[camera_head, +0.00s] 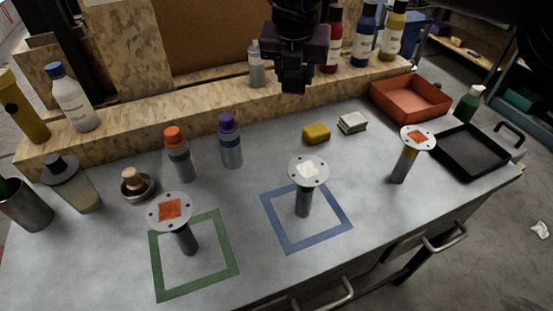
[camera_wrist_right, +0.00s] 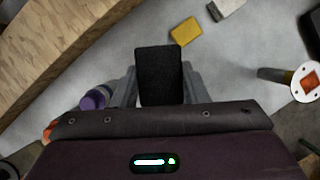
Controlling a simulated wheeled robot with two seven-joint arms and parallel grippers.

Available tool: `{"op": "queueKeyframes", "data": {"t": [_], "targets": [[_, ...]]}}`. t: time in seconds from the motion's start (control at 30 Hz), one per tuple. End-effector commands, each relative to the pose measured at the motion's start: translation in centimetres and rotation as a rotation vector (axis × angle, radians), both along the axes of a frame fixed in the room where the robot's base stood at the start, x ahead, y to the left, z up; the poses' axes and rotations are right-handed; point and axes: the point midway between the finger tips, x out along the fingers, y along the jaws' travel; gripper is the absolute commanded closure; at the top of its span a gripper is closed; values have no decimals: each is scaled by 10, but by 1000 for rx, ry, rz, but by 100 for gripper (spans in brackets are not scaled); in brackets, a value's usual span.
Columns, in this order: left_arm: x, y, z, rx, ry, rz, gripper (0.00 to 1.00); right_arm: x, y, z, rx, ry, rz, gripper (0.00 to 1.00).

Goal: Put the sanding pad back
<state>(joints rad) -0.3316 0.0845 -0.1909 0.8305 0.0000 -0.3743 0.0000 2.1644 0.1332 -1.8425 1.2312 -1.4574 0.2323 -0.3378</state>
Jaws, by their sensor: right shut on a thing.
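My right gripper (camera_head: 294,86) hangs above the back shelf, at the top middle of the head view. In the right wrist view its fingers (camera_wrist_right: 160,88) are shut on a dark flat block (camera_wrist_right: 159,72), which may be the sanding pad. In the head view this block is hard to tell from the dark gripper. A yellow block (camera_head: 316,133) and a pale block with dark edges (camera_head: 352,122) lie apart on the table, below and right of the gripper. Both also show in the right wrist view, the yellow one (camera_wrist_right: 185,31) nearer. My left gripper is not in view.
Disc-topped posts stand at left (camera_head: 169,210), middle (camera_head: 308,170) and right (camera_head: 418,138). A green outline (camera_head: 195,288) and a blue outline (camera_head: 322,240) mark the tabletop. A red tray (camera_head: 412,112) and black tray (camera_head: 470,178) sit right. Bottles line the wooden shelf (camera_head: 190,112).

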Motion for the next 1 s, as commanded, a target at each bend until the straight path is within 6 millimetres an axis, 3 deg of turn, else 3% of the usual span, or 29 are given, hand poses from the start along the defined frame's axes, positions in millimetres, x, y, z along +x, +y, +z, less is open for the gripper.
{"op": "queueKeyframes", "data": {"t": [0.03,0.2,0.47,0.7,1.0], "targets": [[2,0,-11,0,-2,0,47,4,6,-5,6,1,100,85],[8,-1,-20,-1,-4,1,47,12,23,1,3,-2,386,85],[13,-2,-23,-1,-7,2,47,15,32,-2,-4,0,553,85],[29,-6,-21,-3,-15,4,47,14,32,-60,-4,4,558,85],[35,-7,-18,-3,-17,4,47,14,32,-132,-5,4,557,85]]}}
